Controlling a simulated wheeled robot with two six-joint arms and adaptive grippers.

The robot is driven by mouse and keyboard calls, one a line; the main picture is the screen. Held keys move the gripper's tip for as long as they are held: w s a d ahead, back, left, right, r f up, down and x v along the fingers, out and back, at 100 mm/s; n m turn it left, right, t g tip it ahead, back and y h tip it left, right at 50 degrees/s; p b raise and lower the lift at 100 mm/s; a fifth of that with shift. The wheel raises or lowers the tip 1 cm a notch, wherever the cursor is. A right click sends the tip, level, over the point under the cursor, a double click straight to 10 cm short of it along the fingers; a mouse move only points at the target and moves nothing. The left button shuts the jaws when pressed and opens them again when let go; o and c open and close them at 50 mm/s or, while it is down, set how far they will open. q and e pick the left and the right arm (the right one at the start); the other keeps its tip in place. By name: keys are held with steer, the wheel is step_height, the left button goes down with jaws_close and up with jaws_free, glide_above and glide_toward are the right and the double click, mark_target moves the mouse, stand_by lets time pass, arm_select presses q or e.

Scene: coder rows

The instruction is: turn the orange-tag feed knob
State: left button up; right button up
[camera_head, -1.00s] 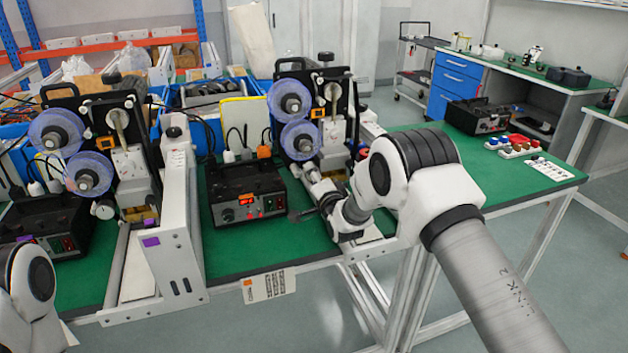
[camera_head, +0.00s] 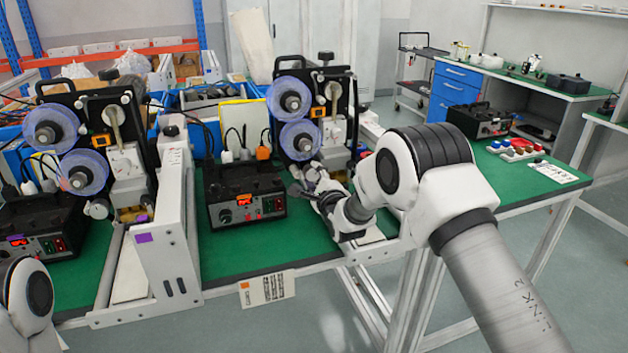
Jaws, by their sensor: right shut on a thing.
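The coder machine on the right (camera_head: 328,88), with two blue-rimmed reels, stands on the green bench behind a black control box (camera_head: 243,196). An orange tag (camera_head: 244,286) marks the white label on the bench's front edge, and another orange piece (camera_head: 263,153) sits behind the box. My right gripper (camera_head: 309,188) is low at the front of this machine, right of the box. It is shut on the feed knob, which the fingers largely hide. My left gripper is out of view; only part of my left arm shows at the lower left.
A second coder machine (camera_head: 105,140) with its own control box (camera_head: 35,232) stands left, by a purple tag (camera_head: 145,238). A grey upright frame (camera_head: 166,225) separates the stations. The bench right of my right arm holds a white card (camera_head: 553,170) and small coloured knobs (camera_head: 515,148).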

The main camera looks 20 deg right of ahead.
steer(key=shift+m, duration=0.3)
steer(key=o, duration=1.1)
steer(key=s, duration=1.2)
steer(key=shift+d, duration=0.2)
